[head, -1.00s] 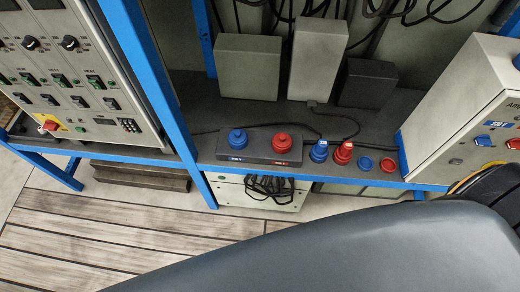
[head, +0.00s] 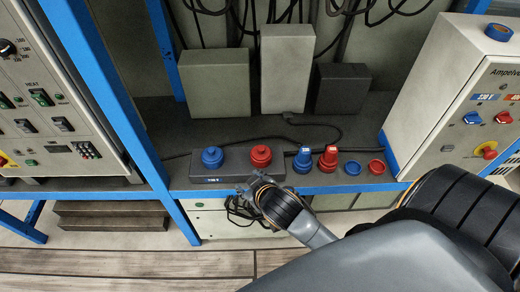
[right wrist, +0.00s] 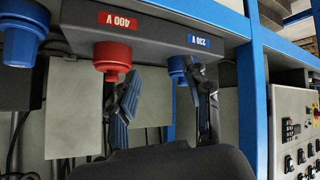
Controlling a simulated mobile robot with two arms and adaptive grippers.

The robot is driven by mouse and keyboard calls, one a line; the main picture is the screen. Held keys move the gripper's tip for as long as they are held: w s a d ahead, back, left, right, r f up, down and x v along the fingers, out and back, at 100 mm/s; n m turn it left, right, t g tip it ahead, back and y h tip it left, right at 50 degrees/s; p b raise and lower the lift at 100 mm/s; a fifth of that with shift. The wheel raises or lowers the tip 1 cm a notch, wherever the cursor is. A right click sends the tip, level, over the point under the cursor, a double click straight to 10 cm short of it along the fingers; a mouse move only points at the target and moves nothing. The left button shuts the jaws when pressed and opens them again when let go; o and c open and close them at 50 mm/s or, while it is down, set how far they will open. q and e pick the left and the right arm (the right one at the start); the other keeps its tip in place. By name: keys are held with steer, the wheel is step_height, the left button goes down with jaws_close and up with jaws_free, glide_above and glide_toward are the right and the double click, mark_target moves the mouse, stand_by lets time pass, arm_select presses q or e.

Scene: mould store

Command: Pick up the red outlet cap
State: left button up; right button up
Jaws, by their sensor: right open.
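A red round cap (head: 261,155) sits on the right part of the dark outlet block (head: 232,160) on the shelf. In the right wrist view the red cap (right wrist: 112,58) is beside the 400 V label. A flat red round piece (head: 376,167) lies farther right on the shelf; I cannot tell whether it is also a cap. My right gripper (head: 255,185) is at the block's front edge, close to the red cap. In the right wrist view its jaws (right wrist: 162,75) are open, with the left finger near the red cap. It holds nothing. My left gripper is out of view.
A blue cap (head: 212,157) sits on the block's left part. A blue plug (head: 303,160), a red plug (head: 328,159) and a flat blue piece (head: 353,168) stand to the right. Grey boxes (head: 286,70) stand behind; a blue post (head: 180,205) is at left.

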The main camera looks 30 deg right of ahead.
steer(key=w+a+r+n+t+y, duration=0.1)
steer(key=w+a+r+t, duration=0.2)
steer(key=r, duration=0.4)
steer(key=w+r+n+t+y+b, duration=0.1)
steer(key=w+r+n+t, duration=0.1)
steer(key=w+r+t, duration=0.3)
steer(key=w+a+r+n+t+y, duration=0.1)
steer(key=w+a+r+y, duration=0.15)
steer(key=r, duration=0.55)
steer(key=a+r+n+g+y, duration=0.3)
steer(key=a+r+n+y, duration=0.6)
steer(key=a+n+y, duration=0.3)
steer(key=n+g+h, duration=0.7)
steer(key=g+h, duration=0.8)
steer(key=g, duration=0.1)
glide_above(261, 148)
step_height(261, 148, down, 16)
step_height(261, 148, down, 9)
steer(key=shift+s+a+r, duration=0.15)
step_height(261, 148, down, 5)
